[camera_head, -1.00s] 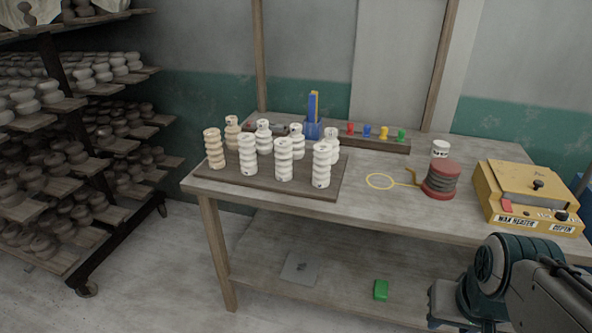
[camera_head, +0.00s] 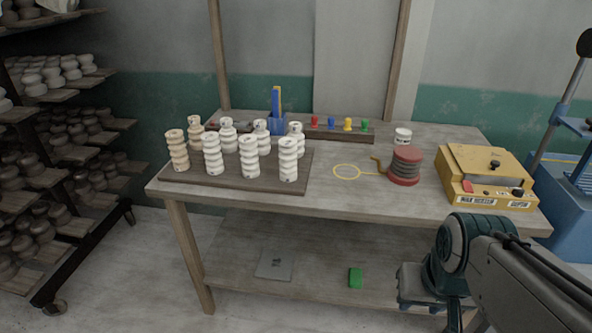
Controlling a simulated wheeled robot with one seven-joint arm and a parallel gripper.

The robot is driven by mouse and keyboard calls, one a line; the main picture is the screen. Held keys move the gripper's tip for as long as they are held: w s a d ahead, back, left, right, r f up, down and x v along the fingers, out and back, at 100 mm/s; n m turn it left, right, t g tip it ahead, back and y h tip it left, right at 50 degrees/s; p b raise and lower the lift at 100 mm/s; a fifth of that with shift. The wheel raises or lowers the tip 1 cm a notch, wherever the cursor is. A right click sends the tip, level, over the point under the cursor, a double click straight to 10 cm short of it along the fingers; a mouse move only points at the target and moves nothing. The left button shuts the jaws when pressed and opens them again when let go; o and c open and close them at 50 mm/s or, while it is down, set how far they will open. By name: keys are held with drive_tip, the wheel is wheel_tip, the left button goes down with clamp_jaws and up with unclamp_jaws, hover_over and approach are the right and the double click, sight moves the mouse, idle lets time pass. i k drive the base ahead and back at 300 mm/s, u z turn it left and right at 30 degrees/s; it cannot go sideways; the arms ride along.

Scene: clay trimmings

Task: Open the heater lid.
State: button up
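The yellow wax heater (camera_head: 485,178) stands at the right end of the wooden table. Its flat yellow lid (camera_head: 487,160) lies shut on top, with a black knob (camera_head: 494,165) on it. A red switch, a black dial and labels show on its front side. My arm reaches in from the lower right, in front of the table and below the heater. The end of my arm (camera_head: 425,290) hangs low by the table's front edge, apart from the heater. I cannot make out its fingers clearly, nor whether they are open.
A red spool (camera_head: 405,166) with a yellow wire loop stands left of the heater, with a white cup (camera_head: 402,136) behind it. Several ribbed clay pieces stand on a dark board (camera_head: 240,177) at left. A blue machine (camera_head: 570,200) stands right of the table (camera_head: 330,200).

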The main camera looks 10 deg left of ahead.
sight(471, 159)
drive_tip(key=z, duration=0.25)
drive_tip(key=k, duration=0.35)
drive_tip(key=z, duration=1)
drive_tip(key=i, duration=1.05)
drive_tip(key=u, duration=1.3)
drive_tip(key=i, duration=0.5)
drive_tip(key=u, duration=0.4)
